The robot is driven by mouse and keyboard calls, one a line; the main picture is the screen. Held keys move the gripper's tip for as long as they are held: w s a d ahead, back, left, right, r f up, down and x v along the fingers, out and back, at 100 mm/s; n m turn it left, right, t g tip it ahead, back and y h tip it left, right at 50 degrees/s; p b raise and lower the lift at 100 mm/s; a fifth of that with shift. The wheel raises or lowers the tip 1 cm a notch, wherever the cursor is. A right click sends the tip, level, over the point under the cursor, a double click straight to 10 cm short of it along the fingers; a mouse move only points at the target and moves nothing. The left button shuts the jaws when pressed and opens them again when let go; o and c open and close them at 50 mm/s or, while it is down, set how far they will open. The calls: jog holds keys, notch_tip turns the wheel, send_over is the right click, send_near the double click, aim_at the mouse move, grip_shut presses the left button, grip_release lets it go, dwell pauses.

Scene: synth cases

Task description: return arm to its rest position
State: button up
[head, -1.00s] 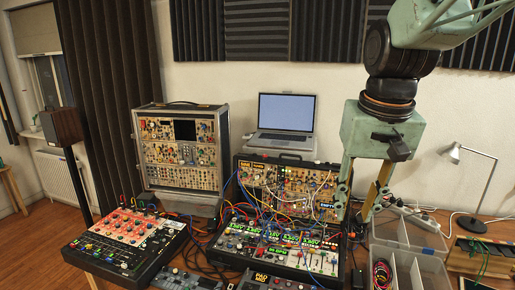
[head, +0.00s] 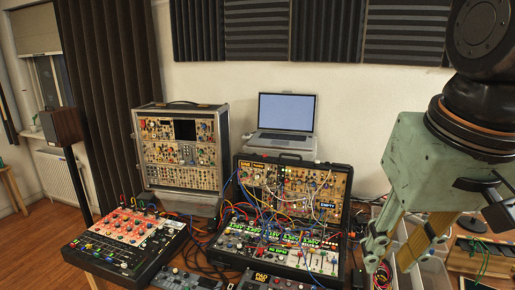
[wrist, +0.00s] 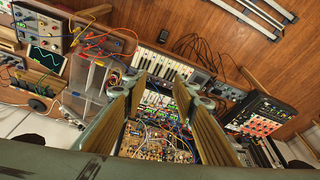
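My gripper (head: 396,258) is at the right side of the head view, large and close to the camera, pointing down over the clear divided bin (head: 432,272). In the wrist view, my gripper (wrist: 164,88) has its two ribbed fingers wide apart, with nothing between them. The open synth case (wrist: 158,140) shows below and beyond the gap. In the head view, that synth case (head: 283,192), with its many patch cables, stands left of the gripper and apart from it.
A laptop (head: 286,112) stands behind the open case. An upright modular case (head: 180,150) and a red-topped mixer (head: 124,238) are further left. A small keyboard (wrist: 166,66) shows in the wrist view. The desk's right side is crowded; the space above the left equipment is free.

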jog(key=s+f, duration=0.1)
jog(key=s, duration=0.7)
jog(key=shift+s+f+t, duration=0.25)
jog(key=shift+f+t, duration=0.05)
jog(key=shift+f, duration=0.1)
dwell(1.1)
